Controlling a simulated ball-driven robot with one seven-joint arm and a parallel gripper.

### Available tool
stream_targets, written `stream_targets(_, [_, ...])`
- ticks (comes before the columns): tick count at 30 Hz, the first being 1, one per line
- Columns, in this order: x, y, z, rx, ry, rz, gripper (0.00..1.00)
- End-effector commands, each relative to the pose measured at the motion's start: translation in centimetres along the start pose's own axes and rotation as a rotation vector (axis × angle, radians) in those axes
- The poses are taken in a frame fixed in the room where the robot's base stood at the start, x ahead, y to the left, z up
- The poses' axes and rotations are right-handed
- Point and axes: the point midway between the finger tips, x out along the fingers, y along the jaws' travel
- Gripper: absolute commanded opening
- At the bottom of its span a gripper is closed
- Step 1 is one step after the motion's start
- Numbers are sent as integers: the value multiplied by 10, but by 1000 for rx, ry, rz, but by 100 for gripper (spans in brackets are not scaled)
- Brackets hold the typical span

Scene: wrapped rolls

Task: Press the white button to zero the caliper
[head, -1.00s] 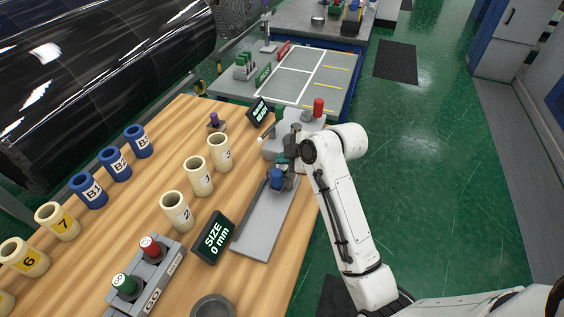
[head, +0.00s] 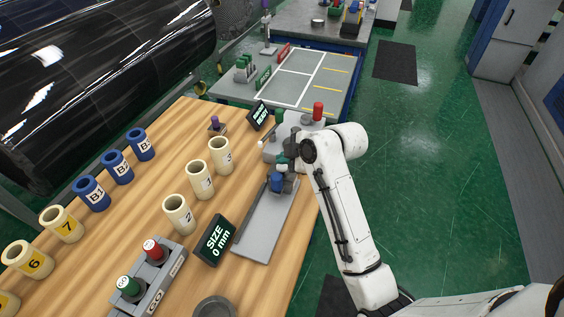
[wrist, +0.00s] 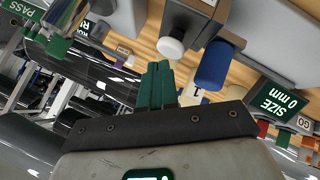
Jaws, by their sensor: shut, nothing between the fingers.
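The white button (wrist: 171,47) is a round white cap on a short grey stem in the wrist view, just beyond my fingertips. My gripper (wrist: 158,72) is shut and empty, its green fingers together. The fingertips look close to the button, with a small gap in the picture; whether they touch is hard to tell. A blue knob (wrist: 213,65) is beside the button, to the right. In the head view my gripper (head: 282,168) is over the grey caliper base (head: 262,235), near the blue knob (head: 277,183). The caliper display (head: 216,240) reads "SIZE 0 mm".
Cream numbered rolls (head: 179,214) and blue rolls (head: 91,194) stand left on the wooden table (head: 130,215). A grey box (head: 150,275) with red and green plugs is at the front. A red knob (head: 318,111) and a small dark sign (head: 258,116) are behind my gripper.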

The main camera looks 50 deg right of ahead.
Motion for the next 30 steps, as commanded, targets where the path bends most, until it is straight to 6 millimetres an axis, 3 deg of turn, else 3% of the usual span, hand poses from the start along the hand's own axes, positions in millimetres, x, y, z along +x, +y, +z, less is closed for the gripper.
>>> stream_targets(16, [-8, 6, -6, -1, 1, 2, 0])
stream_targets(30, [-37, 28, -28, -1, 1, 3, 0])
